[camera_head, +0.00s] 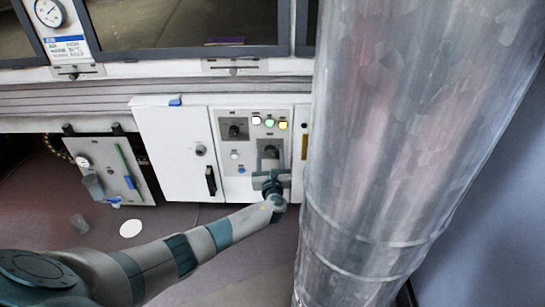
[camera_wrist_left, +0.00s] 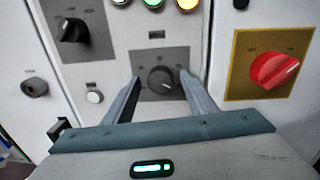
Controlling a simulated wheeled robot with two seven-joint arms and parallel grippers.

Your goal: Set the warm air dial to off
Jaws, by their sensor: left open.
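A black rotary dial (camera_wrist_left: 160,78) on a grey plate sits between the open fingers of my left gripper (camera_wrist_left: 160,84) in the left wrist view. I see no clear contact, and its setting is too small to read. In the head view my left gripper (camera_head: 271,178) is at the lower right of the white control panel, just below this dial (camera_head: 269,151). A second black dial (camera_wrist_left: 73,30) is on a grey plate to the upper left; it also shows in the head view (camera_head: 234,131). The labels are too blurred to tell which is the warm air dial. My right gripper is not in view.
A red rotary switch (camera_wrist_left: 273,69) on a yellow plate is right of the fingers. White, green and amber lamps (camera_head: 269,123) are above the dial. A large metal duct (camera_head: 400,130) stands close on the right. An open cabinet door (camera_head: 108,170) is at left.

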